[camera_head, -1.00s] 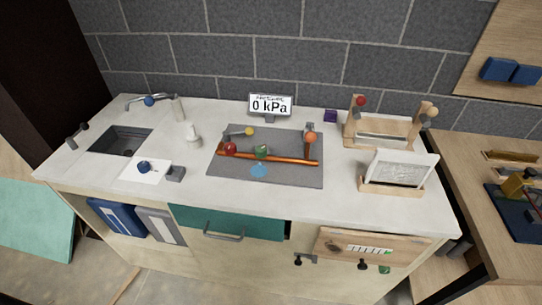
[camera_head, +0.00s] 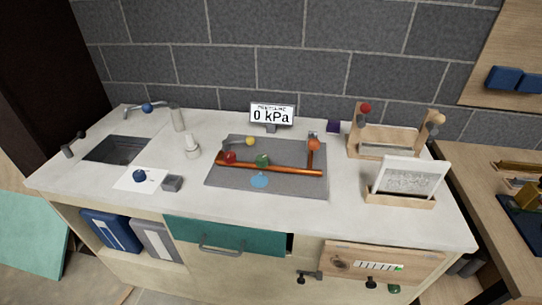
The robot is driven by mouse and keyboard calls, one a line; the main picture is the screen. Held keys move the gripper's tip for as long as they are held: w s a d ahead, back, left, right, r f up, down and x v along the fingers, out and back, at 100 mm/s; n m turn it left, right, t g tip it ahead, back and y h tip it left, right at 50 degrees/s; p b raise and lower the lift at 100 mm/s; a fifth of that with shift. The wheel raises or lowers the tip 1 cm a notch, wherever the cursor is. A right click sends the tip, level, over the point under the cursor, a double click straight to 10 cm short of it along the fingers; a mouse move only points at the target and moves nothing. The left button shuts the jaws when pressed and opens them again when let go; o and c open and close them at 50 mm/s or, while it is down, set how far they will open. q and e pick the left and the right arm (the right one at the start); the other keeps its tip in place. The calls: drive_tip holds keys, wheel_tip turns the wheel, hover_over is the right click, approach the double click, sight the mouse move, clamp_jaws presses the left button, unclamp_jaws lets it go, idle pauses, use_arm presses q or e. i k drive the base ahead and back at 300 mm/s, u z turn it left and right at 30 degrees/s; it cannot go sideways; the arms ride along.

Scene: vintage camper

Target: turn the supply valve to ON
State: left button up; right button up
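A copper pipe (camera_head: 275,168) lies on a grey mat (camera_head: 225,182) on the white counter. Along it are a red knob (camera_head: 230,157), a green knob (camera_head: 262,160) and an orange knob (camera_head: 314,145) on an upright piece at the right end. A yellow knob (camera_head: 250,141) sits on a thin arm behind the pipe. I cannot tell which of these is the supply valve, and no ON marking is readable. A display (camera_head: 272,115) behind the mat reads 0 kPa. Neither of my grippers is in view.
A sink (camera_head: 117,150) and faucet with a blue knob (camera_head: 147,107) are at the left. A white bottle (camera_head: 192,147) stands left of the mat. A wooden rack (camera_head: 391,150) and a white card in a stand (camera_head: 409,178) are at the right.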

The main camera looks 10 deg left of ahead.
sight(138, 175)
drive_tip(key=u, duration=1.45)
drive_tip(key=k, duration=0.5)
drive_tip(key=u, duration=1)
drive_tip(key=i, duration=0.75)
drive_tip(key=z, duration=1.7)
